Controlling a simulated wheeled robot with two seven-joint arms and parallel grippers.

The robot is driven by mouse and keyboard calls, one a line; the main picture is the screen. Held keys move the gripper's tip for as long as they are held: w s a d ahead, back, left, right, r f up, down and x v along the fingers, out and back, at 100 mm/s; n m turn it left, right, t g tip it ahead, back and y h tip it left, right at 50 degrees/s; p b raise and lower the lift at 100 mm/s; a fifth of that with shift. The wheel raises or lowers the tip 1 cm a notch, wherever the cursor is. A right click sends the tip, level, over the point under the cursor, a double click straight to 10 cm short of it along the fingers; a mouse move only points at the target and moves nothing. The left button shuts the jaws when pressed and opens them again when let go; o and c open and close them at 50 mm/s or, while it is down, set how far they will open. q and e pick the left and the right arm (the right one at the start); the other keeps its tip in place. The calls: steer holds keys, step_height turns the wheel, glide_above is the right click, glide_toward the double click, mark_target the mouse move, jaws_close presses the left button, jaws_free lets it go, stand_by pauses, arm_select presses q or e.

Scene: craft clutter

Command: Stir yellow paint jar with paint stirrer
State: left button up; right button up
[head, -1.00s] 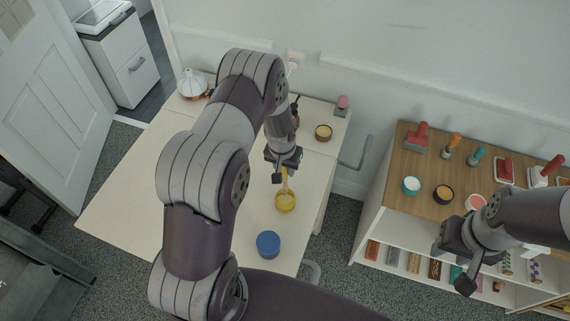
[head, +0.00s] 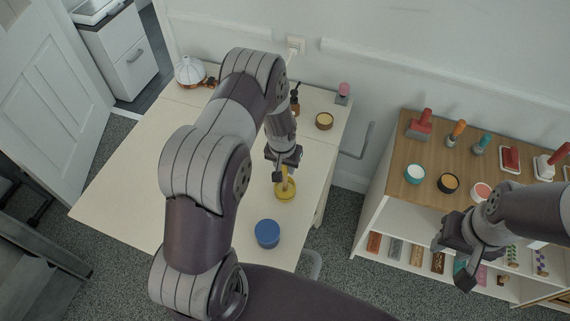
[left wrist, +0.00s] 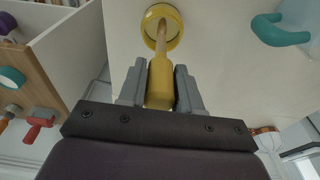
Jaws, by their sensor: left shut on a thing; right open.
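The yellow paint jar (head: 285,193) stands open on the cream table, and it also shows in the left wrist view (left wrist: 177,38). The paint stirrer (left wrist: 160,80) has a thick yellow handle and a thin wooden shaft. My left gripper (head: 284,165) is shut on the handle above the jar. In the left wrist view the gripper (left wrist: 160,88) has a finger on each side of the handle, and the shaft's far end reaches into the jar's mouth. Its tip is hard to make out. My right gripper (head: 455,262) is open and empty, in front of the wooden shelf unit.
A blue round jar (head: 267,233) stands near the yellow jar on the table (head: 135,190). A small dark-rimmed pot (head: 324,121) and a pink-topped item (head: 343,93) are at the back. The shelf unit (head: 420,150) at right holds stamps and pots. The table's left part is clear.

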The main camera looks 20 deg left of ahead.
arm_select(q)
steer(key=shift+f+b, duration=0.35)
steer(key=shift+f, duration=0.2)
steer(key=shift+r, duration=0.1)
steer(key=shift+w, duration=0.15)
